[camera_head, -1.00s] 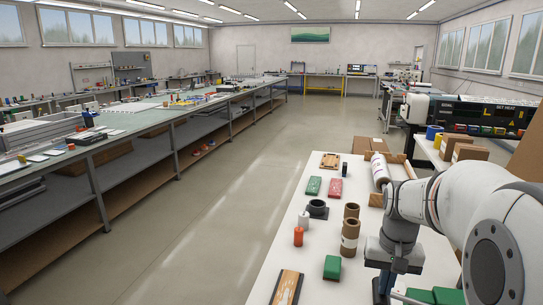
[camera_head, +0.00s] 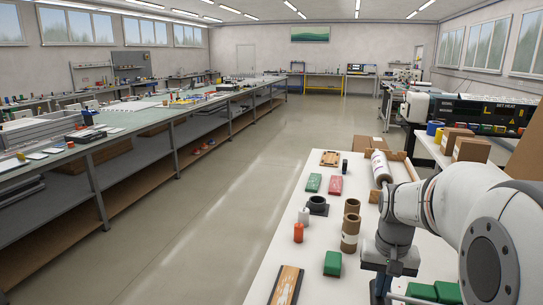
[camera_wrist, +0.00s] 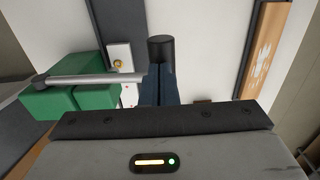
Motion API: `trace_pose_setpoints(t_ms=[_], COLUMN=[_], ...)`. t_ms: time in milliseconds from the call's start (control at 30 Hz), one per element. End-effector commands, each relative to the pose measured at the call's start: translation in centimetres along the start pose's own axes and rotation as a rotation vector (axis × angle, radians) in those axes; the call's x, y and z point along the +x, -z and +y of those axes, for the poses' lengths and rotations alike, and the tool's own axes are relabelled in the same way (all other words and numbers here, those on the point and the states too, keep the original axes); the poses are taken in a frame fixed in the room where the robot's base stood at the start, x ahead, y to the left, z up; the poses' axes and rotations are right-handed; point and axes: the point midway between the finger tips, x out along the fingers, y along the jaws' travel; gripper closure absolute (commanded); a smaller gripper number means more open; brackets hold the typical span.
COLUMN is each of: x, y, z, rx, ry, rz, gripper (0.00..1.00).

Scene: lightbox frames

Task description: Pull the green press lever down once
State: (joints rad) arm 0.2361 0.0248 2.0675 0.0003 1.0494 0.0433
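The press's green body (camera_wrist: 70,100) is at the left of my wrist view, with a pale metal lever rod (camera_wrist: 95,78) running right from it towards my fingers. A black cylindrical end (camera_wrist: 161,47) shows just beyond my fingertips. My gripper (camera_wrist: 161,72) has its dark blue fingers close together beside the rod's right end. Whether they touch the lever cannot be told, and the fingers hide part of it. In the head view, my gripper (camera_head: 380,285) is low over the right part of the white table, and the green press body (camera_head: 435,292) is partly hidden by my arm.
The white table (camera_head: 290,220) holds a green block (camera_head: 333,263), brown tubes (camera_head: 350,235), an orange cylinder (camera_head: 299,232) and a black ring-shaped part (camera_head: 317,206). A wooden board (camera_head: 286,285) lies at the front edge; it also shows in the wrist view (camera_wrist: 262,50).

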Motion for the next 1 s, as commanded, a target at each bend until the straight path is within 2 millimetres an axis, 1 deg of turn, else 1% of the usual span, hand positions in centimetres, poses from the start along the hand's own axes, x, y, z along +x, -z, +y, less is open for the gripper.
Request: trace_pose_setpoints(t_ms=[33, 233, 333, 1000], x=[0.6, 1.6, 1.0, -5.7], y=[0.0, 0.0, 0.0, 0.0], z=[0.0, -0.1, -0.1, 1.1], rx=[0.000, 0.000, 0.000, 0.000], ry=[0.000, -0.001, -0.001, 0.000], rz=[-0.002, -0.002, -0.001, 0.000], gripper=[1.00, 1.00, 1.00, 1.00])
